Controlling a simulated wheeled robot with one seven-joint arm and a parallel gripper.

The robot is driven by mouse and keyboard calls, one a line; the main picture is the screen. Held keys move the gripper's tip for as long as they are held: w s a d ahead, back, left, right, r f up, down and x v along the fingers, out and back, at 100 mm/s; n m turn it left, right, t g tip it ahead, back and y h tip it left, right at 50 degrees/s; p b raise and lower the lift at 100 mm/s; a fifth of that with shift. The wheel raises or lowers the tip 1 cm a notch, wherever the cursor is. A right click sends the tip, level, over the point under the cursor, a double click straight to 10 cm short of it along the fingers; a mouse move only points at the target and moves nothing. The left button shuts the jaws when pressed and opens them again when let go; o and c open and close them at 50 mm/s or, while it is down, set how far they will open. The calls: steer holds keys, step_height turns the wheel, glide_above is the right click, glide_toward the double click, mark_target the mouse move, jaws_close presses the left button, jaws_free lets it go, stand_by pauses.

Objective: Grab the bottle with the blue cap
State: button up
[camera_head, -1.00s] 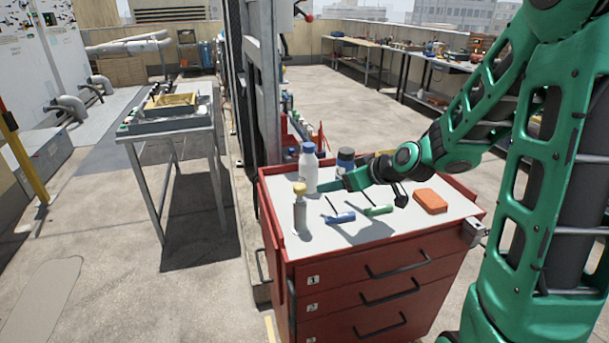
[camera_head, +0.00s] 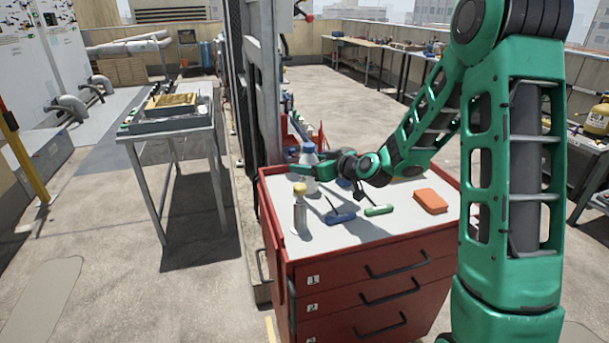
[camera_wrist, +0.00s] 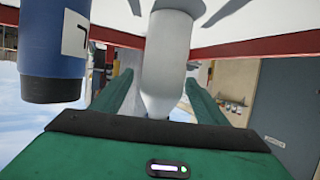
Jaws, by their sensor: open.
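The white bottle with the blue cap (camera_head: 309,158) stands upright on the red cabinet's top, near its back left corner. My gripper (camera_head: 298,168) reaches across it from the right, one green finger crossing in front of its body. In the wrist view, which looks upside down, the pale bottle body (camera_wrist: 167,55) lies between the two spread fingers of my gripper (camera_wrist: 160,82). I cannot tell whether either finger touches it.
A blue bottle with a dark end (camera_wrist: 53,50) stands close beside the fingers. A grey bottle with a yellow cap (camera_head: 300,212) stands in front. A blue tool (camera_head: 340,218), a green tool (camera_head: 379,210) and an orange block (camera_head: 431,201) lie on the cabinet top (camera_head: 350,238).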

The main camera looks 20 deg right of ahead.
mark_target(301, 163)
steer(key=shift+x, duration=1.95)
steer(key=shift+a, duration=0.1)
steer(key=shift+c, duration=0.6)
steer(key=c, duration=1.3)
